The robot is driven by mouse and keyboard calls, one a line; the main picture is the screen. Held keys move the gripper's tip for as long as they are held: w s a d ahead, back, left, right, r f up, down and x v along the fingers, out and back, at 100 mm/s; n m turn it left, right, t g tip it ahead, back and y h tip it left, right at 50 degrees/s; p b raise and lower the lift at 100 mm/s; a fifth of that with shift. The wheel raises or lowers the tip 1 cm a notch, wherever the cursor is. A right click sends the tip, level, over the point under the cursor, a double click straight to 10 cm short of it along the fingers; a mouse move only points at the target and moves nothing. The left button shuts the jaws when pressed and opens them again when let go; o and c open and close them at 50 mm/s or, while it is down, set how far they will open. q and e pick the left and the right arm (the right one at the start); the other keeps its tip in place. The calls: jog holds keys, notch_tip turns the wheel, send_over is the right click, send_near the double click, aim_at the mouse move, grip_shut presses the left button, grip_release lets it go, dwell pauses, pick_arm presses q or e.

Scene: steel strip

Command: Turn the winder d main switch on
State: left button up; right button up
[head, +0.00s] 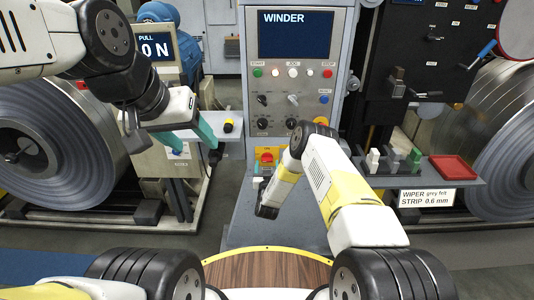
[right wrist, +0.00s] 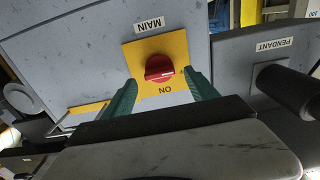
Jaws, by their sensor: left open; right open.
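The winder d main switch (right wrist: 159,69) is a red rotary knob on a yellow plate, under a MAIN label, seen upside down in the right wrist view. Its white mark points right in that view, not at the word ON at the plate's lower edge. In the head view the switch (head: 267,157) is low on the winder cabinet. My right gripper (right wrist: 160,80) is open, with one green finger on each side of the knob; I cannot tell whether they touch it. My left gripper (head: 196,137) is open and empty, left of the cabinet.
The winder panel (head: 292,100) with buttons and knobs is above the switch. A PENDANT label (right wrist: 273,46) and a dark cylinder (right wrist: 288,92) are beside it. A shelf (head: 465,182) with small blocks and a red tray (head: 453,168) stands at the right. Steel coils flank both sides.

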jog(key=shift+w, duration=0.95)
jog(key=c, duration=1.4)
jog(key=shift+o, duration=0.2)
